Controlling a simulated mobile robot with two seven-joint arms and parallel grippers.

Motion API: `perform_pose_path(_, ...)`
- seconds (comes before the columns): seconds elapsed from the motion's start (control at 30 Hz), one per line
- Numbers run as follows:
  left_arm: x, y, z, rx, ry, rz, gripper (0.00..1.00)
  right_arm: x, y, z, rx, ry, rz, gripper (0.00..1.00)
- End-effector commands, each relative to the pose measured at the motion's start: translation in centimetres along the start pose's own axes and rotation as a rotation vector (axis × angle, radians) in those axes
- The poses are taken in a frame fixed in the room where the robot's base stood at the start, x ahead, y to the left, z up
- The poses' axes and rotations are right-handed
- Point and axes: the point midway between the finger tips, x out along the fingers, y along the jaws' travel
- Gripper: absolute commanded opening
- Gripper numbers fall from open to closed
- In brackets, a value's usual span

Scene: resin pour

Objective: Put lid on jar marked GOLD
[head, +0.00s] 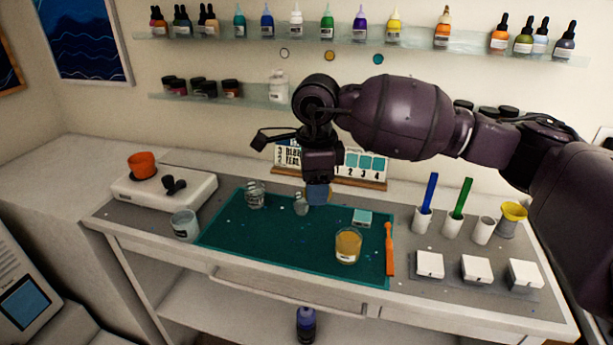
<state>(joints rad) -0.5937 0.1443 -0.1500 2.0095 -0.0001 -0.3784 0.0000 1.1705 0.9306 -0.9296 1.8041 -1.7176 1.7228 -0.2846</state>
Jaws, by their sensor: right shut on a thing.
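My right gripper (319,182) reaches down over the back of the teal mat (290,240). It is shut on a small blue-grey thing (318,195); whether this is a lid I cannot tell. A tan rounded edge shows behind it, mostly hidden. A glass jar with amber-gold contents (348,245) and a pale label stands open on the front right of the mat, apart from and in front of the gripper. The label is too small to read. A small clear jar (301,205) stands just left of the gripper. My left gripper is out of view.
A clear glass jar (254,196) stands on the mat's back left. Cups with blue and green sticks (423,221) and white boxes (430,264) stand further right. The mat's front left is clear.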

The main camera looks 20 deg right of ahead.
Motion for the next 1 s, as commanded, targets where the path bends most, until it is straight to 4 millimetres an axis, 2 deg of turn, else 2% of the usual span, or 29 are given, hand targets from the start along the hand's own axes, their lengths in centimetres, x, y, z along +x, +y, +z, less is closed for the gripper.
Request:
perform_pose_path(0.2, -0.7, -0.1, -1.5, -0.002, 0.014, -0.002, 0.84, 2.8, 1.1, -3.7, 0.053, 0.001, 0.001, 0.35)
perform_pose_path(0.47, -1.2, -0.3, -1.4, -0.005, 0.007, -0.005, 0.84, 4.1, 1.4, -6.8, 0.058, -0.001, -0.002, 0.35)
perform_pose_path(0.53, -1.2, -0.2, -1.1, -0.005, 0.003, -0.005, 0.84, 3.5, 0.8, -6.9, 0.036, -0.002, -0.004, 0.35)
perform_pose_path(0.67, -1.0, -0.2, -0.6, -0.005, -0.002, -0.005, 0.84, 3.5, 0.6, -6.9, 0.007, 0.0, -0.002, 0.35)
perform_pose_path(1.0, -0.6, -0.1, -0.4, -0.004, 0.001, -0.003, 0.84, 5.0, 0.7, -6.9, 0.001, 0.0, 0.001, 0.35)
